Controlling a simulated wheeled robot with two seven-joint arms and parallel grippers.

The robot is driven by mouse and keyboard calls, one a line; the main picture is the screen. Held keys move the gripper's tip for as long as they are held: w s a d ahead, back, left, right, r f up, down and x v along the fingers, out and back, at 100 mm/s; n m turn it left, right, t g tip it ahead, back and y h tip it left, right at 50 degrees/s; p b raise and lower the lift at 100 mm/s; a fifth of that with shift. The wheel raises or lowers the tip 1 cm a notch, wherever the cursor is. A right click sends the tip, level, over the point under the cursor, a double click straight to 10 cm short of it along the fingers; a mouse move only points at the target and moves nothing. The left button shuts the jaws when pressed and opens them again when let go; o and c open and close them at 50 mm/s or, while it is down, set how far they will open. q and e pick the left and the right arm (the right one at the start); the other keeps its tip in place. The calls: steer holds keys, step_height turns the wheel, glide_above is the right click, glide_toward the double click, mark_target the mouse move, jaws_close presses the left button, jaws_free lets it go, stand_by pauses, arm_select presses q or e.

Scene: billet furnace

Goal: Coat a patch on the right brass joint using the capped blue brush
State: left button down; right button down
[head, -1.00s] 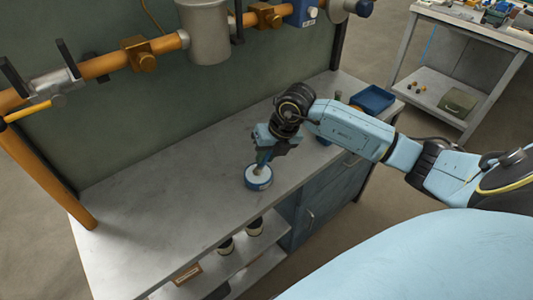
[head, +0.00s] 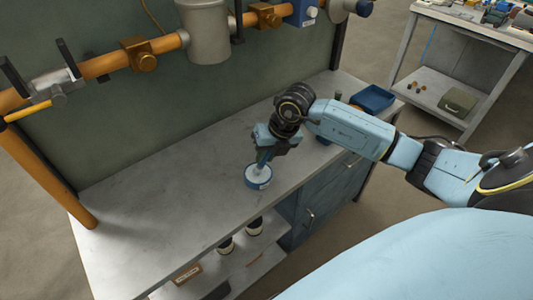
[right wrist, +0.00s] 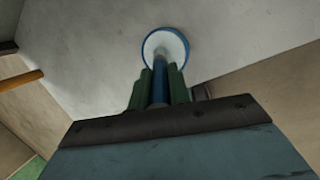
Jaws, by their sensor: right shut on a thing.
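My right gripper (head: 260,163) points down over a round blue tin with a pale top (head: 258,178), which stands on the bench near its front edge. In the right wrist view, its green fingers (right wrist: 159,88) are shut on the blue brush (right wrist: 159,80), a dark blue shaft between them. The shaft's far end meets the tin's white top (right wrist: 166,47) in that view; I cannot tell whether it is in the tin or just above it. The bristles are hidden. The right brass joint (head: 265,15) sits on the orange pipe at the top. My left gripper is out of view.
Another brass joint (head: 139,54) is further left on the pipe, with a grey cylinder (head: 206,32) between the two. A blue tray (head: 373,98) lies at the bench's right end. The grey bench top (head: 150,195) is clear on the left.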

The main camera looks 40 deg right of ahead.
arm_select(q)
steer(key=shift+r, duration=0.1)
